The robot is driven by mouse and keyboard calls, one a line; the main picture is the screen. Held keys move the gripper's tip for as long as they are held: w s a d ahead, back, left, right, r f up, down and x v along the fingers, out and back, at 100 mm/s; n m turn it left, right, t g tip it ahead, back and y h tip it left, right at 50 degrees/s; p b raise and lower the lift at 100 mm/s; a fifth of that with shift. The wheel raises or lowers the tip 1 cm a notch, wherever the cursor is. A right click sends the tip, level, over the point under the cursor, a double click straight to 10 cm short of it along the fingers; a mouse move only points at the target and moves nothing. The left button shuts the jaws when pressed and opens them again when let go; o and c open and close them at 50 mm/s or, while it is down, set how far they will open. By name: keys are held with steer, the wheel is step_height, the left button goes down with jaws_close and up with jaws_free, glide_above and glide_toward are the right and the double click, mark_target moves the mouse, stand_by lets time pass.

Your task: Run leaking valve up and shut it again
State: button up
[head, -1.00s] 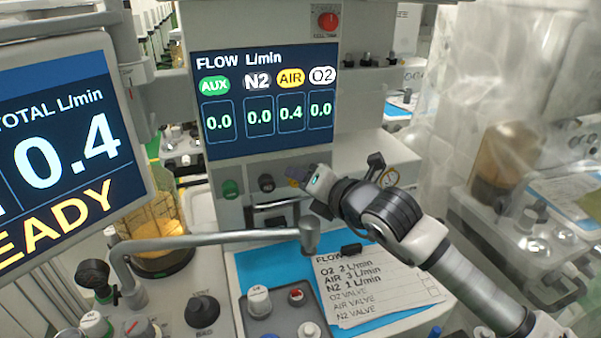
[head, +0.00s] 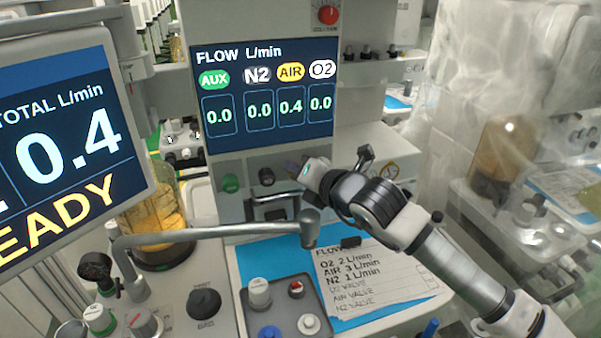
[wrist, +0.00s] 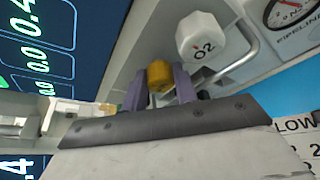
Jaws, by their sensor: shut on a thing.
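My gripper (head: 292,168) is at the valve row under the flow display (head: 265,98). The wrist view shows its purple fingers (wrist: 158,88) shut on the yellow valve knob (wrist: 159,73), one on each side. In the head view my gripper hides most of this knob. The white O2 knob (wrist: 202,36) is just beside it. The green knob (head: 230,183) and black knob (head: 266,176) are to the left. The flow display reads AIR 0.4, with AUX, N2 and O2 at 0.0. The left monitor (head: 65,125) reads total 0.4 L/min.
A metal bar (head: 210,234) reaches across in front of the panel below my gripper. A flow card (head: 375,285) lies on a blue sheet (head: 270,255) near a grey tray with several knobs (head: 280,308). A gauge (wrist: 290,10) is near the O2 knob.

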steer(key=shift+f+b, duration=0.2)
steer(key=shift+b, duration=0.35)
